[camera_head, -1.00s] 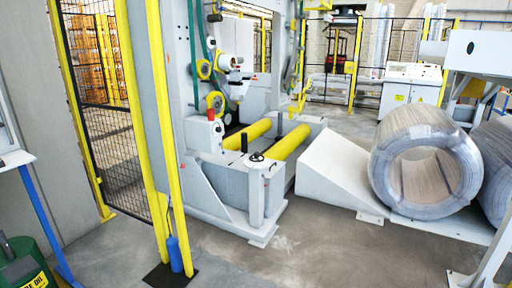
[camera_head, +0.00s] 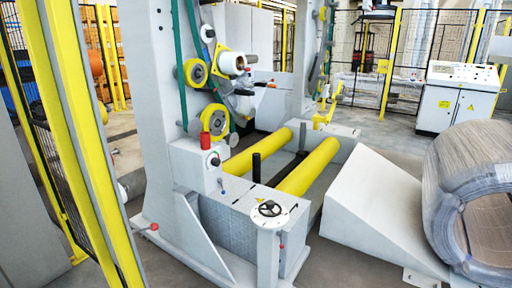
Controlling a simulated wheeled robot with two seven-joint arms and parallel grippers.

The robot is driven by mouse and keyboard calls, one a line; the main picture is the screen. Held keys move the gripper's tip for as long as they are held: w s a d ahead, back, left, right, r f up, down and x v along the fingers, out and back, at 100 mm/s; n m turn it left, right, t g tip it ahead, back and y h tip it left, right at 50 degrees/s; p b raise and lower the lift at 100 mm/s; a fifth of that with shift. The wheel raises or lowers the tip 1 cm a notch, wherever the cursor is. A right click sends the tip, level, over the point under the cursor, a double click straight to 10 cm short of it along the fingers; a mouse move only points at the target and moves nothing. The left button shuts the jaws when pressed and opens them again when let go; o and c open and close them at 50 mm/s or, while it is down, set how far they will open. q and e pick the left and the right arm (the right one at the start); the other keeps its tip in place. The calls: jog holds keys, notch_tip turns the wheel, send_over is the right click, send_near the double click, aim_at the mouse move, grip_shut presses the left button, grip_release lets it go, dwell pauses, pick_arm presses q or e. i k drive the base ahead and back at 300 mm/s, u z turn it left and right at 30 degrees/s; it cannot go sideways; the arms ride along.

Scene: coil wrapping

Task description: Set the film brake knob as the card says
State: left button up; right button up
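A coil wrapping machine (camera_head: 150,110) stands ahead, with a film roll (camera_head: 232,64) and yellow-rimmed wheels on its upright. A dark round hand knob on a pale dial (camera_head: 269,209) tops a short grey post at the machine's front. A small dark knob (camera_head: 215,161) sits on the front of a grey box under a red cap (camera_head: 206,136). I cannot tell which of these is the film brake knob, or read any setting. No card is recognisable. Neither of my grippers is in view.
Two yellow rollers (camera_head: 308,166) lie in the machine bed. A grey ramp (camera_head: 375,205) and a wrapped coil (camera_head: 470,200) stand to the right. A yellow post (camera_head: 90,150) and mesh fence are at the left. A control cabinet (camera_head: 457,98) stands at the back right.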

aim_at(210, 34)
jog(key=u, duration=0.25)
jog(key=i, duration=2.3)
jog(key=u, duration=0.25)
